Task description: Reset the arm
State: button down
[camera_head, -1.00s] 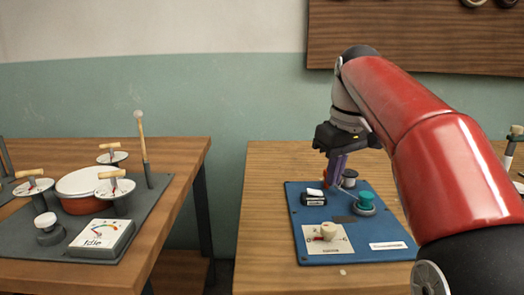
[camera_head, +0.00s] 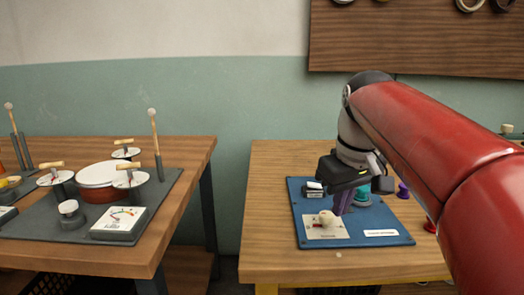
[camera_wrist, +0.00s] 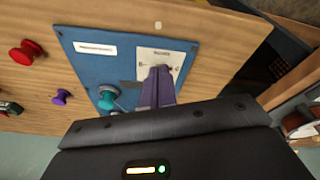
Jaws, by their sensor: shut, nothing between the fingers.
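My gripper (camera_head: 338,212) is shut and empty, its purple fingers pointing down over the front part of a blue board. In the wrist view the shut fingertips (camera_wrist: 162,70) overlap the beige panel (camera_wrist: 146,58) and hide part of its knob. The head view shows the cream knob (camera_head: 326,217) just left of the fingertips; I cannot tell whether they touch it. My red arm reaches in from the right.
The blue board (camera_head: 392,228) lies on a wooden table (camera_head: 270,200) and carries a teal knob (camera_wrist: 106,101). Red (camera_wrist: 27,52) and purple (camera_wrist: 61,97) knobs stand beside it. A second table (camera_head: 190,150) at left holds a pot (camera_head: 97,180) and dials, across a gap.

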jog(key=s+f+m+t, duration=0.3)
jog(key=s+f+m, duration=0.1)
jog(key=s+f, duration=1.2)
jog(key=shift+s+d+f, duration=0.15)
jog(key=shift+d+f, duration=0.1)
jog(key=shift+d, duration=0.1)
jog(key=c, duration=2.1)
grip_release()
